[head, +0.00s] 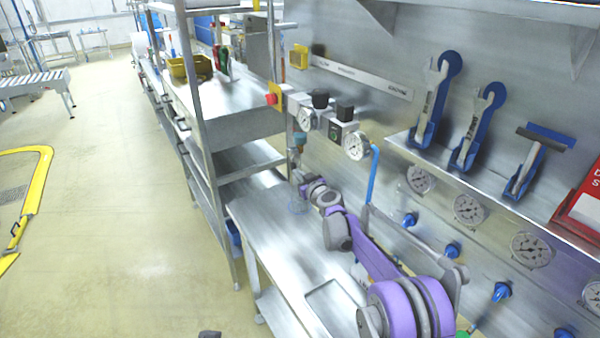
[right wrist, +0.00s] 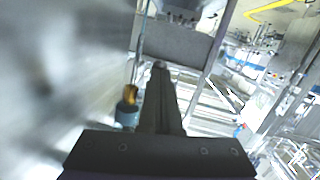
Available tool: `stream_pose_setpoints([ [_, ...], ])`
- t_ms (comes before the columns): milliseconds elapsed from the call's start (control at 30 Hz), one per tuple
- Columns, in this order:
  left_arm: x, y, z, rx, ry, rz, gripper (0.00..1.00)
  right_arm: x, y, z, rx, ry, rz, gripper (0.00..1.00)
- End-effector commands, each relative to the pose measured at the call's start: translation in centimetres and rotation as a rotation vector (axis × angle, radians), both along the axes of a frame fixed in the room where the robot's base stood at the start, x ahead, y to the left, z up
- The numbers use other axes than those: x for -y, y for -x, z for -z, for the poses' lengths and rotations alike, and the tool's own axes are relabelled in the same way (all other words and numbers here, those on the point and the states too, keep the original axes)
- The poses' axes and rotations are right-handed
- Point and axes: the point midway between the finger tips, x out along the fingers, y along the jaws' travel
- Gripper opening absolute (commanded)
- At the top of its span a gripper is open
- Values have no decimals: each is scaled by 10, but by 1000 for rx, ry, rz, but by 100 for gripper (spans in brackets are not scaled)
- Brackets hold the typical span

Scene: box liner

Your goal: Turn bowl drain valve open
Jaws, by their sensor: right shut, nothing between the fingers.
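My right arm reaches up from the lower right over the steel bench. My right gripper (head: 297,176) is shut and empty at the bench's far end, near the wall. Its closed fingers (right wrist: 160,68) show in the right wrist view. A small teal and brass fitting (head: 299,139) is just above the gripper. In the right wrist view a blue cylinder with a brass-coloured top (right wrist: 128,108) stands left of the fingers, apart from them in the picture. I cannot tell which fitting is the bowl drain valve. My left gripper is not in view.
Blue valve knobs (head: 410,220) and dial gauges (head: 468,209) line the wall panel. A blue pipe (head: 373,176) runs down beside my right arm. A steel rack (head: 215,165) stands to the left. The bench top (head: 262,222) is mostly clear.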

Motion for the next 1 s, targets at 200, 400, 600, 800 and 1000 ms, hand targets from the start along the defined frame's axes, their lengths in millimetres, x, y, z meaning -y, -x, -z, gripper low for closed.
stream_pose_setpoints([
  [200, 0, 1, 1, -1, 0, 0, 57, -6, -7, 11, -1, 0, 0, 0],
  [400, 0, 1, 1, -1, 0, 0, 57, -9, -12, 16, 0, 1, 0, 0],
  [600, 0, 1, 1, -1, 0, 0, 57, -11, -15, 18, 0, 1, 0, 0],
  [800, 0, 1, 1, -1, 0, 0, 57, -12, -16, 19, -1, 0, 0, 0],
  [1000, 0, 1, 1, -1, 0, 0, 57, -12, -16, 19, -1, 0, 0, 0],
])
